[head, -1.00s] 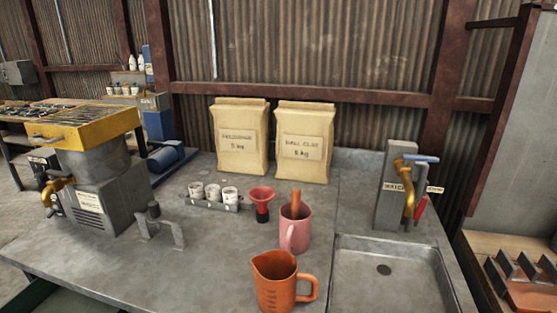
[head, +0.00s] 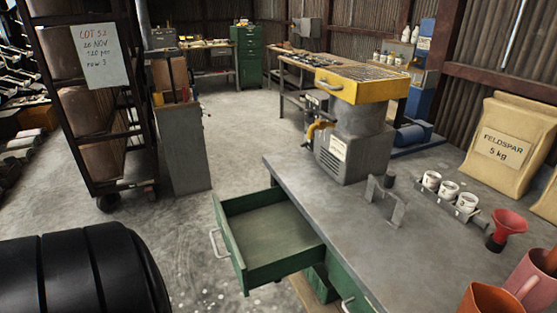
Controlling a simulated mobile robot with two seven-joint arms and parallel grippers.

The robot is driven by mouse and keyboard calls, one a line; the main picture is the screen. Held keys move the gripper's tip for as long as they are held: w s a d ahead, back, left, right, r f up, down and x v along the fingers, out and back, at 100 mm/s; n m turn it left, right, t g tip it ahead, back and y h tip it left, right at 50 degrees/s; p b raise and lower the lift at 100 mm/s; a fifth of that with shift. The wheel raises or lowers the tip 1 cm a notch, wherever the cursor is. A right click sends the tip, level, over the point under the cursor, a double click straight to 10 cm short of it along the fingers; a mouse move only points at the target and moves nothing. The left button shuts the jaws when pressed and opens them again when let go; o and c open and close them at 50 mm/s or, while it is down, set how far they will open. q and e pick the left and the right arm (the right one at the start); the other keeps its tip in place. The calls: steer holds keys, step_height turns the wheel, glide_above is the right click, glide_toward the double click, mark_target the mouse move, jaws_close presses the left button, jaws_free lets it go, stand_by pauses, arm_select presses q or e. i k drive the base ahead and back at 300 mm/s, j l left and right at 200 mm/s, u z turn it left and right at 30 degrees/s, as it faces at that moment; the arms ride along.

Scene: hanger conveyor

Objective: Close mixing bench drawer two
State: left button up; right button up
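A green drawer (head: 262,240) of the mixing bench stands pulled out to the left from under the grey bench top (head: 345,225). It looks empty, and a metal handle (head: 216,243) is on its front. A second green front with a handle (head: 347,303) shows at the bottom edge, nearer to me, and seems flush with the bench. I cannot read any drawer number. A black ribbed part of mine fills the lower left corner. Neither gripper shows.
A yellow-topped grey machine (head: 350,120) stands at the bench's far end. White cups (head: 448,191), a red funnel (head: 508,228) and an orange jug (head: 488,301) stand on the bench. A dark wheeled rack (head: 97,110) and a grey cabinet (head: 183,145) stand left. Floor beside the drawer is clear.

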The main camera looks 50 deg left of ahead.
mark_target(267, 239)
steer(key=u, duration=0.5)
steer(key=k+u, duration=0.15)
steer(key=u, duration=0.35)
steer(key=k+u, duration=0.1)
steer(key=u, duration=0.85)
steer(key=i+l, duration=0.15)
steer(key=i, duration=0.5)
